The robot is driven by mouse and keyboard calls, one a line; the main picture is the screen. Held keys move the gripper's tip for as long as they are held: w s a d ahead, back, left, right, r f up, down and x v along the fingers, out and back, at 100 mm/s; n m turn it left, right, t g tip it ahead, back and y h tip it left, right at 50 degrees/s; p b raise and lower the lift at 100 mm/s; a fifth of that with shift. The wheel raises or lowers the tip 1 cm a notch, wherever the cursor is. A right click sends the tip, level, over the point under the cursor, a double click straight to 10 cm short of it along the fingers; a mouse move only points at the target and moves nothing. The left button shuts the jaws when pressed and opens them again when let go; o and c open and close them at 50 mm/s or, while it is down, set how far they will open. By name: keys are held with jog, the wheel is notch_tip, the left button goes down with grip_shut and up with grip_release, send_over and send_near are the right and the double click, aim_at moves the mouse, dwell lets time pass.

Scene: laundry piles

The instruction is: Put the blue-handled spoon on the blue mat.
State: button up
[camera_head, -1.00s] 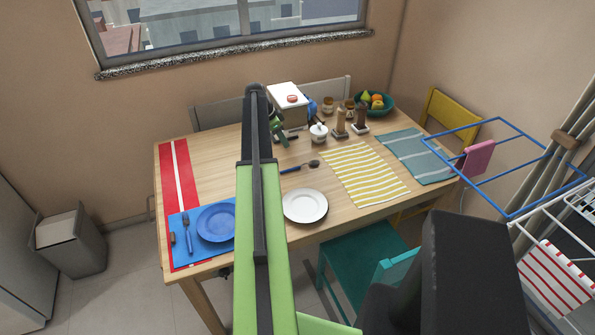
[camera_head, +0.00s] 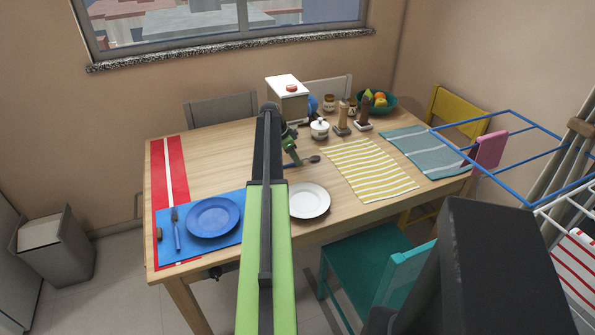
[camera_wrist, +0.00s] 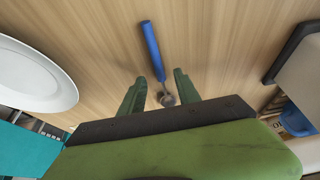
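The blue-handled spoon lies on the wooden table; its dark bowl (camera_head: 314,159) shows in the head view, and my gripper and arm partly cover its handle. In the wrist view the spoon's blue handle (camera_wrist: 152,50) points away, and its bowl lies between my fingers. My gripper (camera_wrist: 160,77) is open over the spoon, with a green finger on each side and nothing held. My gripper also shows in the head view (camera_head: 293,156). The blue mat (camera_head: 196,248) lies at the table's front left, with a blue plate (camera_head: 213,217) and a blue fork (camera_head: 176,229) on it.
A white plate (camera_head: 310,201) lies between the blue mat and a yellow striped mat (camera_head: 370,170). A white lidded pot (camera_head: 319,129), a box dispenser (camera_head: 287,102) and shakers (camera_head: 342,118) stand behind the spoon. A red runner (camera_head: 158,180) lies at the left.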

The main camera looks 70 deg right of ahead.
jog(key=shift+x, duration=0.85)
jog(key=shift+w+r, duration=0.1)
jog(key=shift+r, duration=0.1)
jog(key=shift+f, duration=0.1)
grip_shut()
